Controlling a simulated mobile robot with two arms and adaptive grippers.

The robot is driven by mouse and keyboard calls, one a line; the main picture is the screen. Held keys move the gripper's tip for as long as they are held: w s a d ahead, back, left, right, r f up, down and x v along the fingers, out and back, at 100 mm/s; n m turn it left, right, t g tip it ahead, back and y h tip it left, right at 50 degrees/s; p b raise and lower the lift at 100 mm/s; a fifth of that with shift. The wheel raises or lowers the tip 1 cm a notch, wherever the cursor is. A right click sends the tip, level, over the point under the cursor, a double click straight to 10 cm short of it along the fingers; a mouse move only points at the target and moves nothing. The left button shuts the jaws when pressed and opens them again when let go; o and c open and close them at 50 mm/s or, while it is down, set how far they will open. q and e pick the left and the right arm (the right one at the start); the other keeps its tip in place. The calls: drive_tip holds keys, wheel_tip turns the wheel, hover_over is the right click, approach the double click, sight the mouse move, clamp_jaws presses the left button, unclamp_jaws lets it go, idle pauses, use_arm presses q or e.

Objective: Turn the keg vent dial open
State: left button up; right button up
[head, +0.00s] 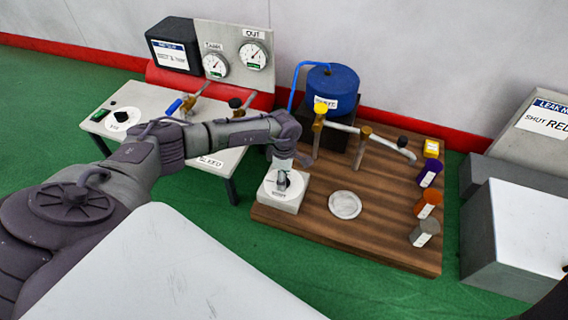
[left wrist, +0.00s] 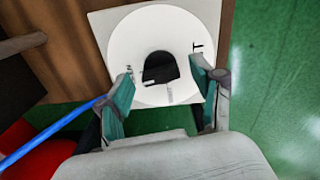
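A white round dial (head: 275,190) sits on a pale box at the front left corner of a wooden board. In the left wrist view the dial (left wrist: 122,45) has a dark knob (left wrist: 160,68) at its middle and small marks near its rim. My left gripper (head: 283,178) points down over it. In the left wrist view the green-padded fingers of my left gripper (left wrist: 163,90) are apart, one on each side of the knob; I cannot tell whether they touch it. A blue keg (head: 333,88) with a white label stands behind on the board. My right gripper is not in view.
The wooden board (head: 376,229) also holds a pipe with valves, a round metal disc (head: 345,205) and several coloured labelled pots at its right. Another dial (head: 122,119) is on the left table, with two gauges behind. Grey boxes (head: 510,235) stand at the right.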

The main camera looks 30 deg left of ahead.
use_arm(q)
drive_tip(key=shift+r, duration=0.1)
wheel_tip(320, 180, up, 12)
idle(0.5)
idle(0.5)
